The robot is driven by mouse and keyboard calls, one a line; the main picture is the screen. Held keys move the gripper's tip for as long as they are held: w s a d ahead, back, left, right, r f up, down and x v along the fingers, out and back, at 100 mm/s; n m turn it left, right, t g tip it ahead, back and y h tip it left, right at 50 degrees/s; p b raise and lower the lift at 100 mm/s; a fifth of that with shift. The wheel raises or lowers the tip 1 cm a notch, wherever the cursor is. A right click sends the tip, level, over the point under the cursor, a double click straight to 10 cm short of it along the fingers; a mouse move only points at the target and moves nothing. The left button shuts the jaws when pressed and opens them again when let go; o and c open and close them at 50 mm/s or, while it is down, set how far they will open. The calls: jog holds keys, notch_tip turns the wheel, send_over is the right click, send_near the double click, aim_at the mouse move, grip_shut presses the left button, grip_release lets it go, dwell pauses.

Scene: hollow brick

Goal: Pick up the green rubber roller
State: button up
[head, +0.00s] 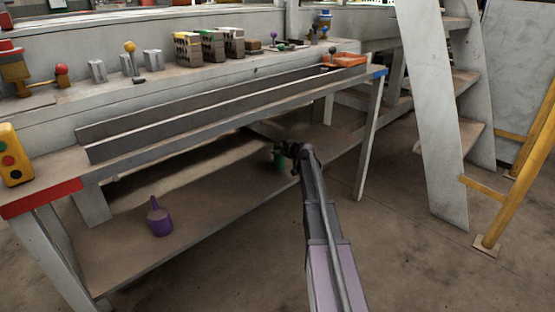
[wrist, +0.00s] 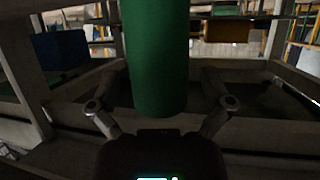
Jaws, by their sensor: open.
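The green rubber roller (wrist: 157,60) stands upright and large in the middle of the wrist view, its top cut off by the frame edge. It sits between the two spread fingers of my gripper (wrist: 162,82), with a visible gap on each side in the picture. In the head view, a small part of the green roller (head: 280,162) shows at my gripper (head: 290,152), over the lower shelf of the bench. My gripper is open, and the arm partly hides that spot. I cannot tell how deep the roller sits between the fingers.
A purple bottle-shaped object (head: 159,217) stands on the lower shelf (head: 120,255), left of my arm. The bench top (head: 240,100) overhangs the shelf, with a leg (head: 369,140) to the right. A blue box (wrist: 60,50) shows at left in the wrist view.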

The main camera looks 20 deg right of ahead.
aim_at(280, 144)
dwell(0.3)
jog(key=c, duration=1.3)
jog(key=shift+r, duration=0.2)
notch_tip(280, 144, up, 4)
jog(key=p, duration=0.4)
jog(key=shift+f, duration=0.15)
jog(key=s, duration=0.5)
jog(key=s+d, duration=0.1)
jog(key=s, duration=0.4)
jog(key=s+r+p, duration=0.1)
jog(key=s, duration=0.5)
jog(key=shift+d, duration=0.2)
